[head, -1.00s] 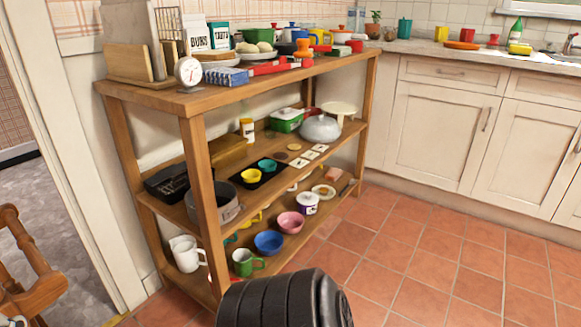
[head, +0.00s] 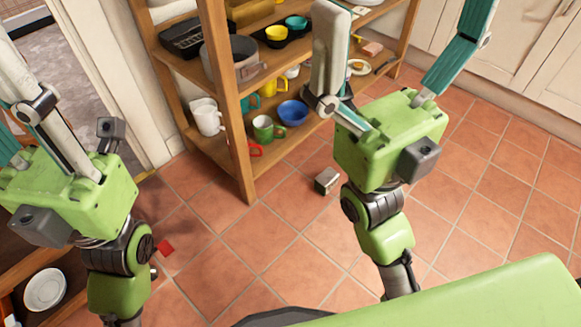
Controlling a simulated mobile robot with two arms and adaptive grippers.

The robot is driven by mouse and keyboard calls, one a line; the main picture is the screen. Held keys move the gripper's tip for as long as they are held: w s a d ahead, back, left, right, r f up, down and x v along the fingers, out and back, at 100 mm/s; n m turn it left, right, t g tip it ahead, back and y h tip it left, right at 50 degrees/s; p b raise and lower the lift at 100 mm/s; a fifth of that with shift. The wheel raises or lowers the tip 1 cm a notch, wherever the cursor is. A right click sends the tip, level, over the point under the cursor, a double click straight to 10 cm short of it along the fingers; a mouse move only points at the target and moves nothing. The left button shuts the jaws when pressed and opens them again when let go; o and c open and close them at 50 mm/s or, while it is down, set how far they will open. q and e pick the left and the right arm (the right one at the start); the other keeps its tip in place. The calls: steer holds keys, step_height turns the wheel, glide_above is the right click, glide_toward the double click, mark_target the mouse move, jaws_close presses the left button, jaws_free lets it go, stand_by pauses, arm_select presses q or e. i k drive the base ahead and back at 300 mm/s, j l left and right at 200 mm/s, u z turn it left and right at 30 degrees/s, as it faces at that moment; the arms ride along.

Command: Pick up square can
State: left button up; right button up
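A small boxy can (head: 327,180), with a pale top and darker sides, stands on the tiled floor in front of the wooden shelf. It looks like the square can; its label is too small to read. My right gripper (head: 405,30) is open and empty, its fingers spread wide and pointing up the picture. Its green body is just right of the can and apart from it. My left gripper (head: 12,105) is at the left edge, well away from the can. Its fingertips are cut off by the frame, so its opening cannot be told.
The wooden shelf (head: 228,100) holds mugs, a blue bowl (head: 292,113) and a grey pot (head: 236,58); its front leg stands left of the can. Floor at right is clear.

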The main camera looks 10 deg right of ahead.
mark_target(328, 179)
steer(key=z, duration=0.7)
